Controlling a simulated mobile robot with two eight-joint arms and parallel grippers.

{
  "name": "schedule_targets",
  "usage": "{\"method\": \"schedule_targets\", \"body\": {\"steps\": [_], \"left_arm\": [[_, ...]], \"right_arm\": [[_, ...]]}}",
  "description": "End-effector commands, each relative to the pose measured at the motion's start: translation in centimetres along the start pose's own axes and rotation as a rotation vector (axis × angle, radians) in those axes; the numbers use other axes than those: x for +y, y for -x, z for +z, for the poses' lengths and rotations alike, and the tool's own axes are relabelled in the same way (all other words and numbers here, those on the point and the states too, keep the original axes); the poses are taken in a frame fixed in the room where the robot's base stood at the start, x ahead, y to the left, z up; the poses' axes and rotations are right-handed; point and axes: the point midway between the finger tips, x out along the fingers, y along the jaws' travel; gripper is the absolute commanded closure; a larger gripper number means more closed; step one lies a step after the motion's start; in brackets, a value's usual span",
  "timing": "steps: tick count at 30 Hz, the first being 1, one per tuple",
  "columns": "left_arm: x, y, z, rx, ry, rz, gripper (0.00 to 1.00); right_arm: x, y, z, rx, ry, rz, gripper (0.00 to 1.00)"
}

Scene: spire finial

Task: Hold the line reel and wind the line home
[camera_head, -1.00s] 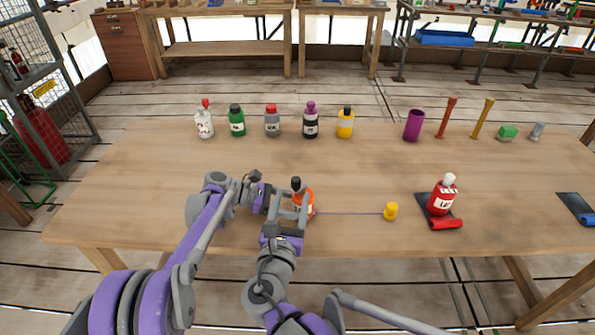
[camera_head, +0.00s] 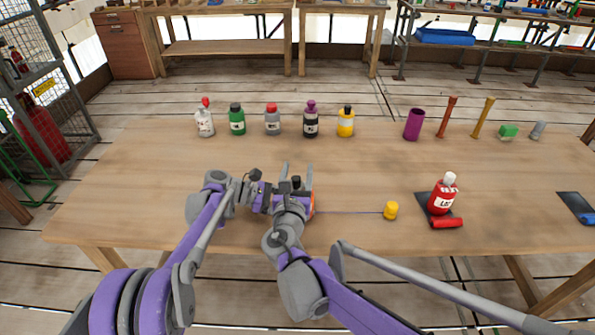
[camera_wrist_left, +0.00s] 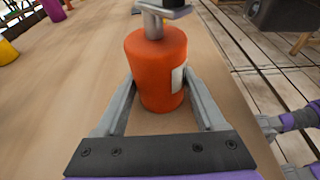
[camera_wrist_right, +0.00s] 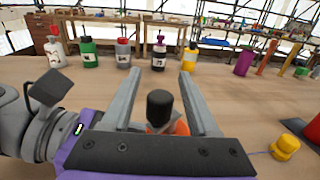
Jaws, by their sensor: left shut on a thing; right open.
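The orange line reel (camera_wrist_left: 157,65) stands upright on the table with a pale label on its side. My left gripper (camera_wrist_left: 160,82) is shut on its body from both sides. A black knob (camera_wrist_right: 160,104) stands on top of the reel. My right gripper (camera_wrist_right: 158,76) is open, with its fingers on either side of the knob and spaced apart from it. In the head view my right gripper (camera_head: 297,170) hides most of the reel (camera_head: 312,206). A thin blue-purple line (camera_head: 350,213) runs from the reel to a yellow stopper-like piece (camera_head: 391,211) on the table.
A red bottle (camera_head: 443,196) stands on a dark mat, with a red cylinder (camera_head: 447,223) before it. Several bottles, a purple cup (camera_head: 414,125) and tapered posts line the table's back.

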Motion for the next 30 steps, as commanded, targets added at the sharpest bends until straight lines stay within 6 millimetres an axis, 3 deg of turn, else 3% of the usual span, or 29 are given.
{"method": "schedule_targets", "body": {"steps": [7,17,30], "left_arm": [[0.00,0.00,0.03,-0.001,0.000,0.000,0.60],[0.00,0.00,0.03,-0.001,0.000,0.000,0.60],[0.00,0.01,0.02,0.000,0.000,0.000,0.60]], "right_arm": [[0.00,-0.05,0.00,0.000,0.000,0.000,0.42],[0.00,-0.03,0.00,0.000,0.000,0.000,1.00],[0.02,-0.19,0.05,-0.003,0.000,-0.045,1.00]]}}
